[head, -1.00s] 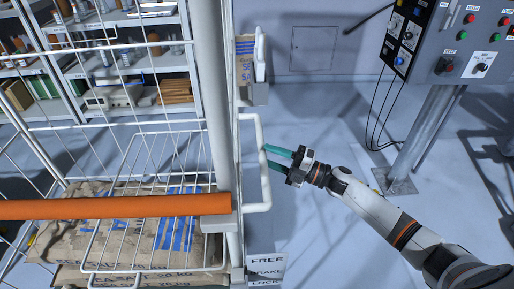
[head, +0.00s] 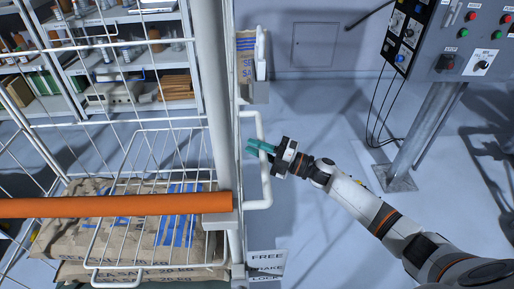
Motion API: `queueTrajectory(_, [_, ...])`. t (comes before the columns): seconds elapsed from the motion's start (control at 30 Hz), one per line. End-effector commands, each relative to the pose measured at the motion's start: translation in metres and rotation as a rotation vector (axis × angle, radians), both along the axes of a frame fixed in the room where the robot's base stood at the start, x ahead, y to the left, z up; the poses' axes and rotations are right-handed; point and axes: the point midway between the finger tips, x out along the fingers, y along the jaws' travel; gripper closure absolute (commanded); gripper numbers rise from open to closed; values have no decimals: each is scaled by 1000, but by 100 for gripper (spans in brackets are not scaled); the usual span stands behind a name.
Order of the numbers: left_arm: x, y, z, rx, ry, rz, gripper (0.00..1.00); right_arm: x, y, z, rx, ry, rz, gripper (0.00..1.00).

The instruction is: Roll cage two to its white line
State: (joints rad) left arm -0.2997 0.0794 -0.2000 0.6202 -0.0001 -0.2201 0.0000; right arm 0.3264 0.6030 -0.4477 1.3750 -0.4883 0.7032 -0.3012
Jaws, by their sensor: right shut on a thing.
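A white wire roll cage (head: 218,95) fills the left of the head view, with an orange bar (head: 110,207) across its front. Paper sacks of sea salt (head: 130,235) lie inside it, partly behind the wire. A white tubular handle (head: 265,185) stands out from the cage's right side. My right gripper (head: 257,148) has its teal fingers shut on the upright part of this handle, reaching from the right. My left gripper is out of view. I cannot make out a number on the cage or a white line on the floor.
A sign reading free, brake, lock (head: 266,265) is low on the cage's right side. A control panel (head: 452,45) on a grey post (head: 425,135) stands at the right. Shelving (head: 125,60) stands behind the cage. The floor (head: 325,110) between cage and post is clear.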

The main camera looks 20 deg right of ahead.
Motion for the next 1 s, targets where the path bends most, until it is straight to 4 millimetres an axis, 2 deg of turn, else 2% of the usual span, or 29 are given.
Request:
queueTrajectory(0.17, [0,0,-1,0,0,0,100,0,2,-1,-1,1,0,100])
queueTrajectory(0.37, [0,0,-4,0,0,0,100,4,15,-1,-2,-1,2,100])
queueTrajectory(0.57, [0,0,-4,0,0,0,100,3,17,-1,0,-1,5,100])
queueTrajectory(0.6, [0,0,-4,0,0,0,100,3,17,0,0,-1,6,77])
queueTrajectory(0.7, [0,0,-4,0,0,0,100,3,16,0,0,-1,5,60])
queueTrajectory(1.0, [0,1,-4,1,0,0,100,3,13,-1,-1,0,1,59])
